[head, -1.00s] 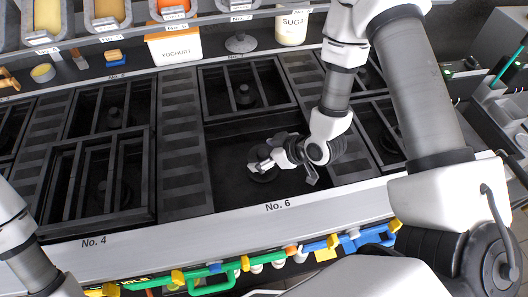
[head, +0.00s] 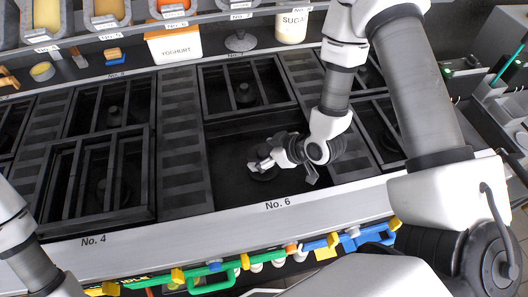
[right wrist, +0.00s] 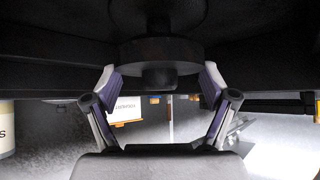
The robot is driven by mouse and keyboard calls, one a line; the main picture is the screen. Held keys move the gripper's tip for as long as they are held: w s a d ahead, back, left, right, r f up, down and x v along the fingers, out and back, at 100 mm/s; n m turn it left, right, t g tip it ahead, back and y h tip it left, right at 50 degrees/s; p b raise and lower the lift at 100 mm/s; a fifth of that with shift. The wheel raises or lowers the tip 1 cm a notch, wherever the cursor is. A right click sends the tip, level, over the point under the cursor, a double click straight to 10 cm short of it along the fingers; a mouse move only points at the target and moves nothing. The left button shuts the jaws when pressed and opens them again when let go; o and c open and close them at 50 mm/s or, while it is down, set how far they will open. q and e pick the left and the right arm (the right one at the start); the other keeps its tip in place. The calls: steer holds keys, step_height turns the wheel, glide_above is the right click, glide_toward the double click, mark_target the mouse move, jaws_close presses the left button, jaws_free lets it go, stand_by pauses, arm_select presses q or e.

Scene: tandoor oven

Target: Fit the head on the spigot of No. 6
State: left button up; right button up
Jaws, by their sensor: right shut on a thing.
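The black round head (head: 262,174) is in the open bay of No. 6, under my right gripper (head: 258,164). In the right wrist view, which looks upside down, the head (right wrist: 160,55) is a dark disc with a short knob. The fingers of my right gripper (right wrist: 160,85) are shut on its sides. A narrower dark neck (right wrist: 162,28) and a round base show beyond the disc, likely the spigot of No. 6. I cannot tell whether the head is seated on it or just off it. My left arm shows at the lower left; its gripper is out of view.
Dark grates cover the neighbouring burners, such as No. 4 (head: 100,180). A steel front rail (head: 190,226) carries the labels. Behind stand a yoghurt box (head: 174,45), a sugar jar (head: 293,24) and a grey stand (head: 240,42). The bay's left part is bare.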

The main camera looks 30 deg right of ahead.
steer(key=shift+f+b, duration=1)
steer(key=shift+f, duration=0.3)
steer(key=o, duration=1.5)
